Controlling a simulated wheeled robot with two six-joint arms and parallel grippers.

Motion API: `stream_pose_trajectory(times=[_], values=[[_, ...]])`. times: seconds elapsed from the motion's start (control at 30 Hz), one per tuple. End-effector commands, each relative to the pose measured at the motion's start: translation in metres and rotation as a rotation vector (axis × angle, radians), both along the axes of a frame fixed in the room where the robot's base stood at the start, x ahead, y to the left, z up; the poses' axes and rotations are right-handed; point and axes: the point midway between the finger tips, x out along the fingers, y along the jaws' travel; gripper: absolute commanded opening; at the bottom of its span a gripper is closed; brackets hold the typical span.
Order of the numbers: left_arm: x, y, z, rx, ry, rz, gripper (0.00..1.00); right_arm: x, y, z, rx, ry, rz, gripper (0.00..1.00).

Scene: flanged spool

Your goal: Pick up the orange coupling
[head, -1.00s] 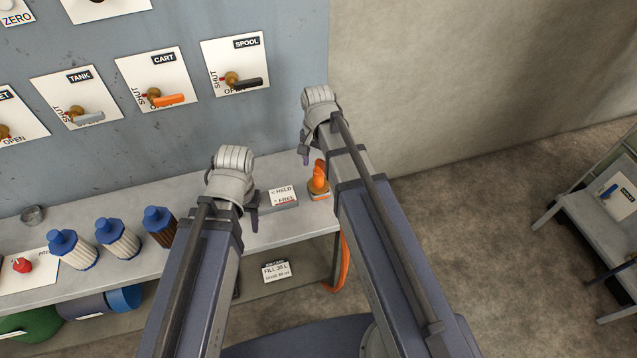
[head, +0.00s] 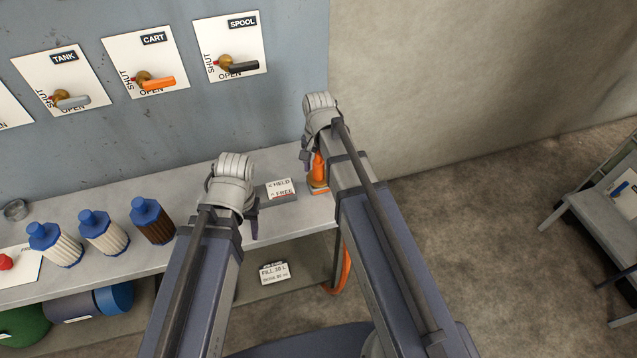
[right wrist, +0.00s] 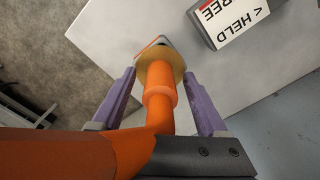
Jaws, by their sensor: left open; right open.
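The orange coupling (head: 319,171) stands on the right end of the grey shelf, partly hidden by my right arm in the head view. In the right wrist view the orange coupling (right wrist: 160,108) runs between the two purple-tipped fingers of my right gripper (right wrist: 163,95); a tan flange shows near its far end. Gaps show between the coupling and the fingers, so the right gripper is open around it. In the head view my right gripper (head: 305,160) is beside the coupling. My left gripper (head: 252,222) is open and empty by the shelf's front edge.
A small block with a HELD/FREE label (head: 280,189) sits left of the coupling. Blue-capped filters (head: 152,221) stand further left on the shelf. An orange hose (head: 345,272) hangs below the shelf. Valve plates (head: 230,47) are on the wall behind. A grey stand (head: 600,200) is at far right.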

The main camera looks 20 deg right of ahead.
Motion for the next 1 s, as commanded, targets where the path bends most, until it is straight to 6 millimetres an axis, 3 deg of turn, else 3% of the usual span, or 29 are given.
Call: stream_pose_trajectory(times=[0.03,0.3,0.9,1.0], values=[[0.0,0.0,-0.0068,0.0,0.0,0.0,0.5,-0.0001,0.0001,-0.0069,0.0,0.0,0.0,0.76],[0.0,0.0,-0.0051,0.0,0.0,0.0,0.5,-0.0002,0.0002,-0.0051,0.0,0.0,0.0,0.75],[0.0,0.0,-0.0051,0.0,0.0,0.0,0.5,-0.0001,0.0001,-0.0051,0.0,0.0,0.0,0.07],[0.0,0.0,-0.0051,0.0,0.0,0.0,0.5,-0.0001,0.0001,-0.0051,0.0,0.0,0.0,0.0]])
